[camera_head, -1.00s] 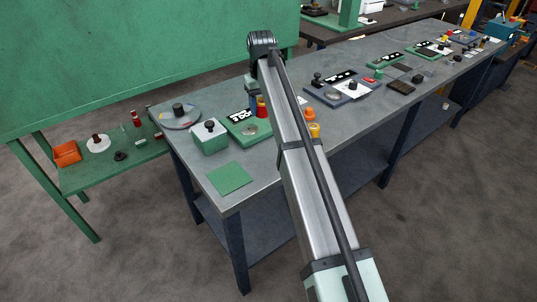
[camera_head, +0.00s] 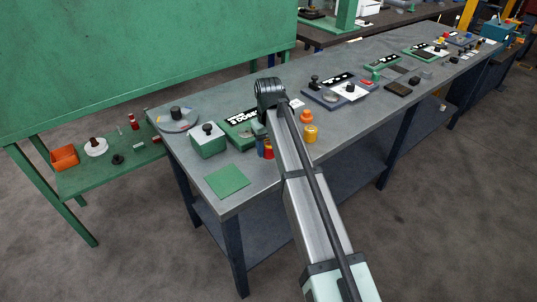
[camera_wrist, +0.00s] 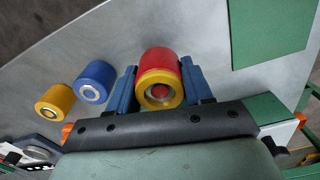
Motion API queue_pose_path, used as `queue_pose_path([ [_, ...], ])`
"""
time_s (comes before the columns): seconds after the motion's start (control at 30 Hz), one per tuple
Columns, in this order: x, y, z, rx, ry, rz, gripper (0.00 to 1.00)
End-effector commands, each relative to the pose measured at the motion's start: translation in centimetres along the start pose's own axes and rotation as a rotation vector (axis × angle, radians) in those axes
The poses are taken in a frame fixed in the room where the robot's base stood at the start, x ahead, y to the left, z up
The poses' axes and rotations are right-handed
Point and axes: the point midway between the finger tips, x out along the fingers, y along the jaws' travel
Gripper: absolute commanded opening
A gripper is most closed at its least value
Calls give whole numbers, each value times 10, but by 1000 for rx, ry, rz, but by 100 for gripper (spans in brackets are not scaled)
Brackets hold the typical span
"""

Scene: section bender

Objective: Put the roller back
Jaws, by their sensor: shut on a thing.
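In the wrist view a red roller (camera_wrist: 157,62) with a yellow rim and a round end boss sits between the two blue fingers of my gripper (camera_wrist: 160,88), which is shut on it. In the head view the red roller (camera_head: 268,150) shows just left of my arm, above the grey bench, right of the green mat (camera_head: 228,180). Whether it touches the bench is unclear. A blue roller (camera_wrist: 95,80) and a yellow roller (camera_wrist: 56,101) stand to the left of my gripper in the wrist view. The yellow roller (camera_head: 309,133) is right of my arm in the head view.
A green box with a black knob (camera_head: 208,142) and a green plate with a black-and-white label (camera_head: 240,124) are left of my arm. An orange piece (camera_head: 306,116) stands behind the yellow roller. The green mat is bare. A green side table (camera_head: 90,182) holds small parts.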

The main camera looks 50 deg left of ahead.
Motion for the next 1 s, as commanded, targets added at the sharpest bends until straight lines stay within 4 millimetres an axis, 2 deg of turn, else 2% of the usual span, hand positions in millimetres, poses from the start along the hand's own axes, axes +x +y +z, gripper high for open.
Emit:
queue_pose_path([
  [0.27, 31, 0, 0, 0, 0, 0, 1],
  [0.67, 35, 0, 0, 0, 0, 0, 1],
  [0.7, 36, 0, 0, 0, 0, 0, 51],
  [0.93, 36, 0, 0, 0, 0, 0, 73],
  [1.0, 36, 0, 0, 0, 0, 0, 76],
])
